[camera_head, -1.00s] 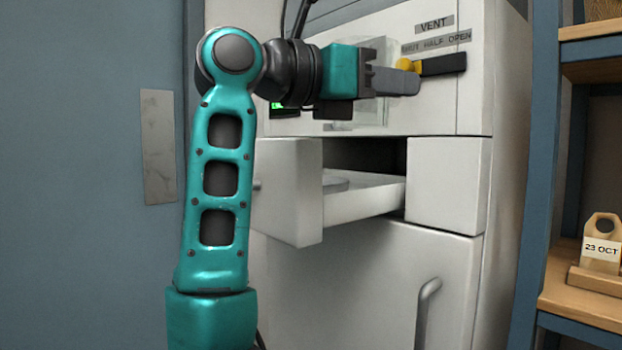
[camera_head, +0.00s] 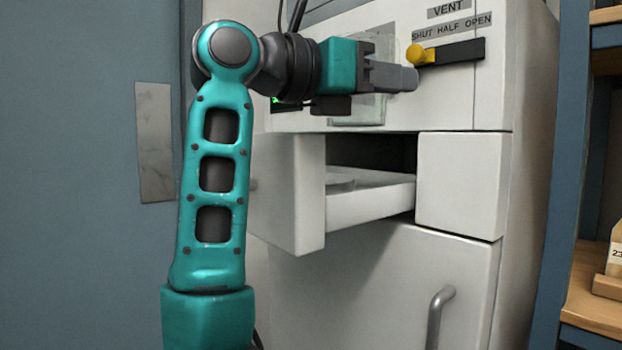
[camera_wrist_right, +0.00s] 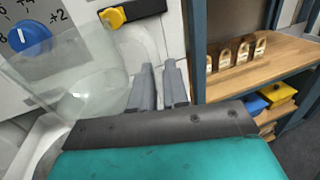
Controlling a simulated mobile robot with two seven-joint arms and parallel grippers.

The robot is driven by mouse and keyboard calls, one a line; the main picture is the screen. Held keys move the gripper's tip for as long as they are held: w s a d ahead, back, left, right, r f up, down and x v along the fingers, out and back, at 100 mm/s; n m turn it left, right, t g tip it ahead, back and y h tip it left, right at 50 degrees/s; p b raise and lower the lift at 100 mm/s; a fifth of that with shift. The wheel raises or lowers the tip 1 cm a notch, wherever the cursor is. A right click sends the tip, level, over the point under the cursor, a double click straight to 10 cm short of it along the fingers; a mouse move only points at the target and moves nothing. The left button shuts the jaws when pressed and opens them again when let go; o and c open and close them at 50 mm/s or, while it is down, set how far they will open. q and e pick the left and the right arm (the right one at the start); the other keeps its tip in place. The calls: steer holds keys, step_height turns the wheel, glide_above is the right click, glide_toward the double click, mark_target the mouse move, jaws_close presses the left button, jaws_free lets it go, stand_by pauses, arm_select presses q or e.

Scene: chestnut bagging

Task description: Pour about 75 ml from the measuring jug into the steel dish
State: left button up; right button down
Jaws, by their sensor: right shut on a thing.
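The clear measuring jug (camera_head: 381,110) is held up in front of the white cabinet's panel, above the open drawer. It is partly hidden behind my right gripper (camera_head: 408,78). In the right wrist view the jug (camera_wrist_right: 85,75) is large at the left, beside the gripper fingers (camera_wrist_right: 160,75), which are shut on its handle. The jug looks somewhat tilted; its liquid level and scale cannot be read. A pale rounded edge (camera_head: 341,185) in the drawer may be the steel dish; most of it is hidden by the drawer front. My left gripper is out of view.
The drawer (camera_head: 372,207) stands out from the cabinet. A yellow-knobbed vent slider (camera_head: 416,55) is close to the right gripper's tips. A blue dial (camera_wrist_right: 30,38) is at left in the wrist view. Shelves (camera_head: 598,300) stand at the right.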

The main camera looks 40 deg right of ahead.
mark_target(371, 116)
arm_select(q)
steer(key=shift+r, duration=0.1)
arm_select(e)
steer(key=shift+r, duration=0.1)
